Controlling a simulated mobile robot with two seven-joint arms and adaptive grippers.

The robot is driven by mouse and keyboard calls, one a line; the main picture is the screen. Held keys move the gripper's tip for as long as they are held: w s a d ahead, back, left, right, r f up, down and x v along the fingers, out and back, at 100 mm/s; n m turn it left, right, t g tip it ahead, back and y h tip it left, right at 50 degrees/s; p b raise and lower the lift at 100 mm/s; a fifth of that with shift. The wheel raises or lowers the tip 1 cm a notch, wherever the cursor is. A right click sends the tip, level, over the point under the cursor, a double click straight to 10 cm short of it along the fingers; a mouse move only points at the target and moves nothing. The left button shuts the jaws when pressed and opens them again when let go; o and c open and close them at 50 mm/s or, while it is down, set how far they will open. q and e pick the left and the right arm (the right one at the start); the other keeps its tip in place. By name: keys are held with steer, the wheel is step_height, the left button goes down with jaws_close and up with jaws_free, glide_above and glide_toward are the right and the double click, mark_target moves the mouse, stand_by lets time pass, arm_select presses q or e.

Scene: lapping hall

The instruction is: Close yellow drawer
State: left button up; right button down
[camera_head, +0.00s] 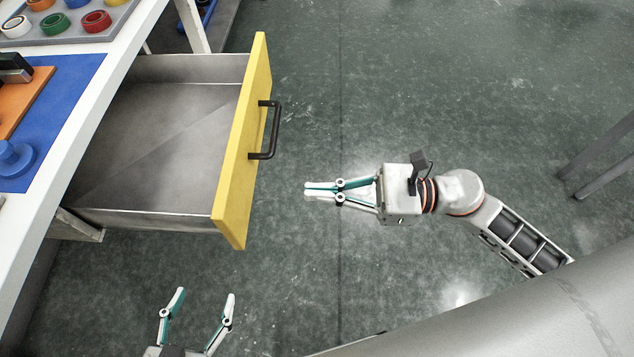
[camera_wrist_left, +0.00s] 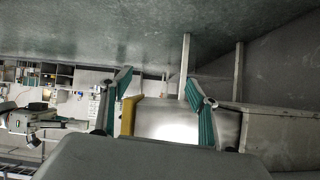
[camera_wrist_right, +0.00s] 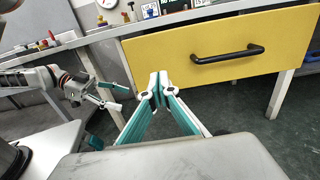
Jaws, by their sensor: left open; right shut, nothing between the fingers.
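The yellow drawer (camera_head: 245,140) is pulled well out from under the white table, and its grey interior looks empty. Its yellow front with a black bar handle (camera_head: 270,130) faces right in the head view. The front also shows in the right wrist view (camera_wrist_right: 190,62), and a yellow edge shows in the left wrist view (camera_wrist_left: 128,116). My right gripper (camera_head: 306,190) is shut and empty, to the right of the drawer front, apart from it and pointing toward it. My left gripper (camera_head: 205,292) is open and empty, below the drawer's near corner in the head view.
The white table (camera_head: 95,95) holds a blue mat (camera_head: 70,85), an orange board (camera_head: 30,95) and a grey tray (camera_head: 75,38) with several coloured rings. Grey legs (camera_head: 600,160) stand at the far right.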

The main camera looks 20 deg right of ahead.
mark_target(240, 188)
arm_select(q)
steer(key=shift+s+a+f+p, duration=0.15)
steer(key=shift+a+f+p, duration=0.1)
steer(key=shift+a+p, duration=0.1)
arm_select(e)
steer(key=x, duration=1.1)
steer(key=shift+f, duration=0.1)
steer(key=shift+w, duration=0.1)
